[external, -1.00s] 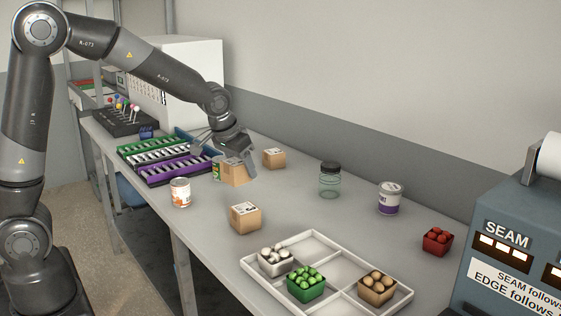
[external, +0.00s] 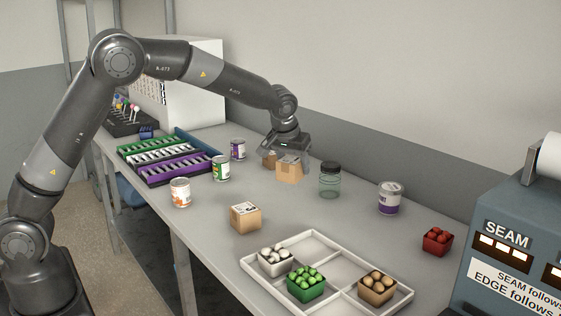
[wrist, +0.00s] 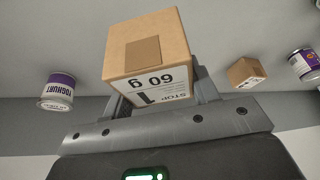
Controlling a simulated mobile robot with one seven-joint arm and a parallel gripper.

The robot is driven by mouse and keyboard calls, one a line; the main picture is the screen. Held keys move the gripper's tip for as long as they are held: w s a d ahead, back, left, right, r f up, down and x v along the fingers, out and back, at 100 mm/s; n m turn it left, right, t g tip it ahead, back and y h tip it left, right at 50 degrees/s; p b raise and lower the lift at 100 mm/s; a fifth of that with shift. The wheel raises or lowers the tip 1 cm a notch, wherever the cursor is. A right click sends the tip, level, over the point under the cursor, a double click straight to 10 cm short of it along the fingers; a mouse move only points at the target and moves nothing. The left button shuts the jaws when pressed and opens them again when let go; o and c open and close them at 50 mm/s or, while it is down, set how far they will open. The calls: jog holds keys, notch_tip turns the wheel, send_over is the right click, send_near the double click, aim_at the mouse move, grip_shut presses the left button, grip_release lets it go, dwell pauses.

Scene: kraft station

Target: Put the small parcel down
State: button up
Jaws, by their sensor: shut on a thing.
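My gripper (external: 291,161) is shut on a small brown cardboard parcel (external: 289,172), left of the glass jar in the external view. In the wrist view the held parcel (wrist: 148,45) fills the top middle, with a white label reading "60 g" and "STOP 1" between the fingers. I cannot tell whether its underside touches the table. A second parcel (external: 268,160) stands just behind and left of it, partly hidden by my gripper; a parcel (wrist: 245,72) also shows at right in the wrist view. A third parcel (external: 245,218) stands nearer the front edge.
The glass jar (external: 330,181) stands close to the right, and a purple-labelled can (external: 389,198) beyond it. Several cans, including a green-labelled one (external: 221,168), stand left by the coloured racks (external: 150,180). A white divided tray (external: 338,247) lies front right. Table between is mostly clear.

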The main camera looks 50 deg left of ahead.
jog(key=w+a+f, duration=0.1)
jog(key=a, duration=0.1)
jog(key=w+a+f, duration=0.1)
jog(key=a+f, duration=0.1)
jog(key=w+a+f, duration=0.1)
jog(key=a, duration=0.1)
jog(key=shift+w+a+f, duration=0.1)
jog(key=shift+w+f, duration=0.1)
jog(key=shift+w, duration=0.2)
jog(key=shift+f, duration=2.05)
jog(key=shift+f, duration=0.15)
jog(key=o, duration=1)
